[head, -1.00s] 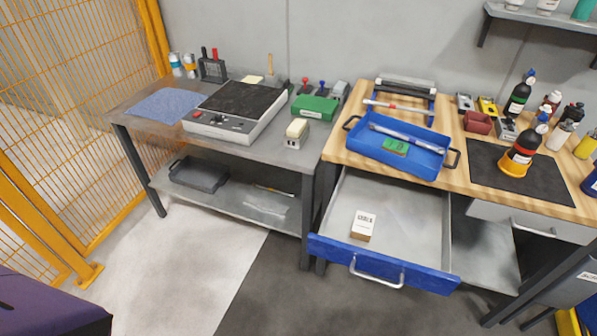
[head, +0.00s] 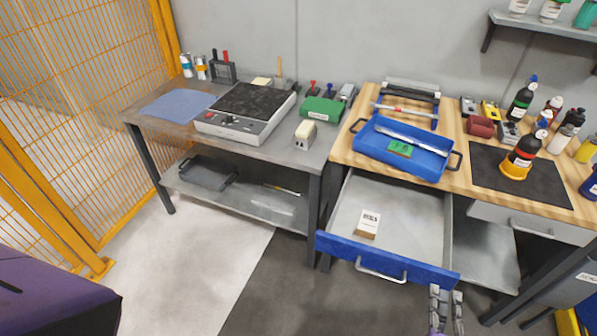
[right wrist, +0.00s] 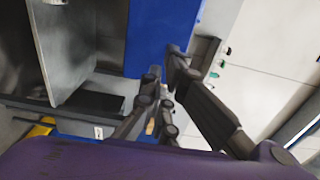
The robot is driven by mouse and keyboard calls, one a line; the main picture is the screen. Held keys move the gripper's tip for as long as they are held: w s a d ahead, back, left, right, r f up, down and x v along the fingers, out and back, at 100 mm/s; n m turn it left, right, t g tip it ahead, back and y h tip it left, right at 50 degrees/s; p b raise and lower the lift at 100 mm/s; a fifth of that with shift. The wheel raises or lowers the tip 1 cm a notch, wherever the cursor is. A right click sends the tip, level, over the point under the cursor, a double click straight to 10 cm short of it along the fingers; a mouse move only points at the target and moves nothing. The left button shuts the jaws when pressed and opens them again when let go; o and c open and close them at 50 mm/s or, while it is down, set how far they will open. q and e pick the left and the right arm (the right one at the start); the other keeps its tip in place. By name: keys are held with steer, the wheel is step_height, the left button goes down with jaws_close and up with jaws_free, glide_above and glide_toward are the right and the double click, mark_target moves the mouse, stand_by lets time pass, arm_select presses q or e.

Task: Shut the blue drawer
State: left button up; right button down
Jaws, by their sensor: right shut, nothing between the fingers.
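The blue drawer (head: 330,243) hangs open under the wooden-topped workbench, its grey inside showing. Its blue front has a metal handle (head: 381,271). A small box with a white label (head: 368,223) lies inside. My right gripper (head: 447,291) is shut and empty, at the right end of the drawer front, low in the head view. Whether it touches the front I cannot tell. In the right wrist view the blue front (right wrist: 155,38) stands just beyond the fingers (right wrist: 162,72). My left gripper is in neither view.
On the bench stand a blue tray (head: 372,160), a dark mat (head: 550,188) and several bottles. A closed grey drawer (head: 530,222) is to the right. A grey table (head: 290,155) stands left, beside an orange mesh fence (head: 70,110). The floor before the drawer is clear.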

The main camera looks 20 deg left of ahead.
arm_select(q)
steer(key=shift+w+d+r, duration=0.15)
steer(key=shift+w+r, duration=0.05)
arm_select(e)
steer(key=shift+w, duration=0.85)
steer(key=shift+w, duration=0.1)
